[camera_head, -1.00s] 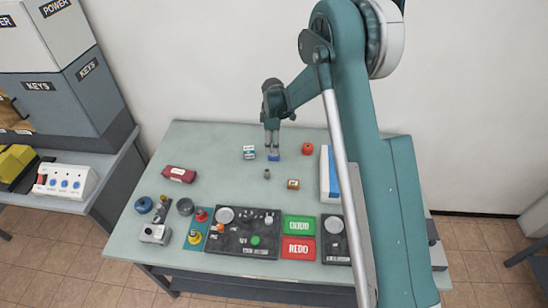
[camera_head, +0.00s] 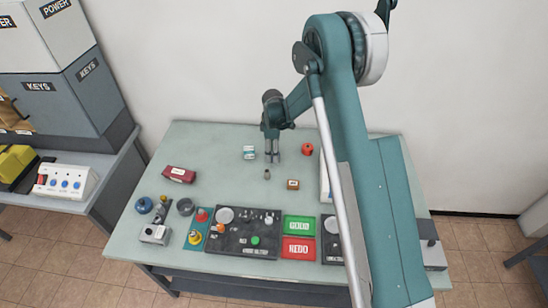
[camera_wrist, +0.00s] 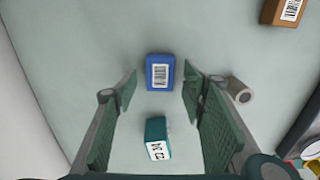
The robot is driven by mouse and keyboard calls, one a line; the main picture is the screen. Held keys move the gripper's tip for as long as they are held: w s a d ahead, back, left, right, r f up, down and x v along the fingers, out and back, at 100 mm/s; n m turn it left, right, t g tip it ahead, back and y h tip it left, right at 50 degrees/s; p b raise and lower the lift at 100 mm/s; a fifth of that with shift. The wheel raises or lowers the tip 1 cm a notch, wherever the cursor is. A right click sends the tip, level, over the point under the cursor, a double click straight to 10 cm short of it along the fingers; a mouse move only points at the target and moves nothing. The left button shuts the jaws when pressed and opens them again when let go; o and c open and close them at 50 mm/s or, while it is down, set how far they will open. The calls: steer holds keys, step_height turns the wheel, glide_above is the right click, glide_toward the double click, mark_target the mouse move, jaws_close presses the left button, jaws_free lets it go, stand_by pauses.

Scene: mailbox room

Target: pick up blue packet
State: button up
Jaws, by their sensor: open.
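The blue packet (camera_wrist: 160,72) is a small block with a white barcode label, lying on the pale green table (camera_wrist: 75,55). My gripper (camera_wrist: 161,84) is open in the wrist view. Its two fingers stand left and right of the packet, with visible gaps on both sides. Nothing is held. In the head view my gripper (camera_head: 272,158) points down over the back middle of the table, and the blue packet is hidden there.
A teal and white box (camera_wrist: 156,138) lies close to the packet, between the fingers in view. A grey cylinder (camera_wrist: 240,90) is by the right finger. An orange-brown box (camera_wrist: 283,10) and a red jar (camera_head: 307,149) are farther right.

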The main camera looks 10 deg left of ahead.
steer(key=shift+f, duration=0.7)
steer(key=c, duration=1)
